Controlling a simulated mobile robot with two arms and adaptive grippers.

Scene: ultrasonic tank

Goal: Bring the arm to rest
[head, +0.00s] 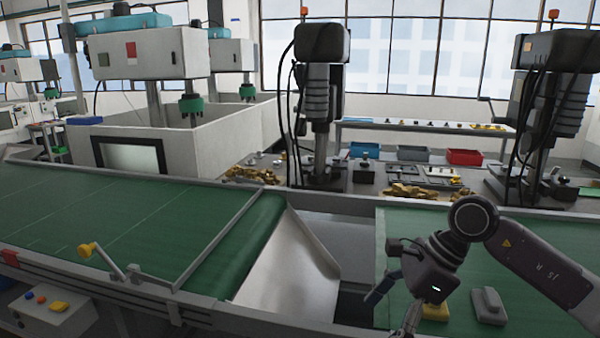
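My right arm (530,268) comes in from the right edge and bends down at its elbow-like joint. My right gripper (394,306) hangs low over the left part of the near green surface. Its fingers look spread apart, with nothing seen between them; the lower finger runs to the bottom edge of the picture. My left arm and gripper are not in view.
A yellow piece (436,310) and a grey block (488,304) lie on the green surface (420,232) beside my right gripper. A metal chute (285,268) and a green conveyor (130,225) lie to the left. Dark machines (321,110) stand behind.

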